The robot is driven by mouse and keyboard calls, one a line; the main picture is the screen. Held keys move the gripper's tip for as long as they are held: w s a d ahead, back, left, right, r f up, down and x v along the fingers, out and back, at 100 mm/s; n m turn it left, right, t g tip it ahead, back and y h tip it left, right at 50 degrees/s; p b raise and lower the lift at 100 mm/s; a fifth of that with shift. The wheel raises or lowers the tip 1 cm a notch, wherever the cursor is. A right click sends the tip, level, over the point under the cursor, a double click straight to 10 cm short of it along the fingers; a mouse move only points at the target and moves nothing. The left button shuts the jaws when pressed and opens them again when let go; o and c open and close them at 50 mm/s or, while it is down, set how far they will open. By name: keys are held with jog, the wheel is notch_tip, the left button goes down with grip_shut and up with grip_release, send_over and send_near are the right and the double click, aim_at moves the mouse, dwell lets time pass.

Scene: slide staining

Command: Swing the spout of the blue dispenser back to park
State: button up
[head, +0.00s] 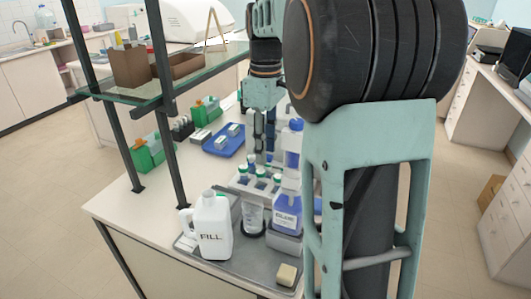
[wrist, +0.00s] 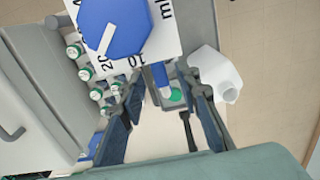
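The blue dispenser's round blue dial (wrist: 115,25) with a white pointer fills the top of the wrist view, over a white printed plate. Its blue spout (wrist: 160,78) sticks out below the plate with a pale tip. My gripper (wrist: 161,88) is open, with a finger on each side of the spout and apparent gaps to both. In the head view the dispenser's bottle (head: 287,213) with blue liquid stands on the grey tray, partly hidden by my arm. My gripper (head: 262,150) points down beside the dispenser's upper part there; its fingertips are hard to make out.
A white jug marked FILL (head: 211,228) stands at the tray's left. A rack of green-capped bottles (head: 260,178) is behind it. A blue tray (head: 224,140), green boxes (head: 147,153) and a glass shelf on dark posts (head: 165,95) are at the left. A small beige block (head: 287,275) lies in front.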

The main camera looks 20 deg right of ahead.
jog(key=shift+f, duration=0.85)
jog(key=shift+c, duration=0.5)
grip_shut()
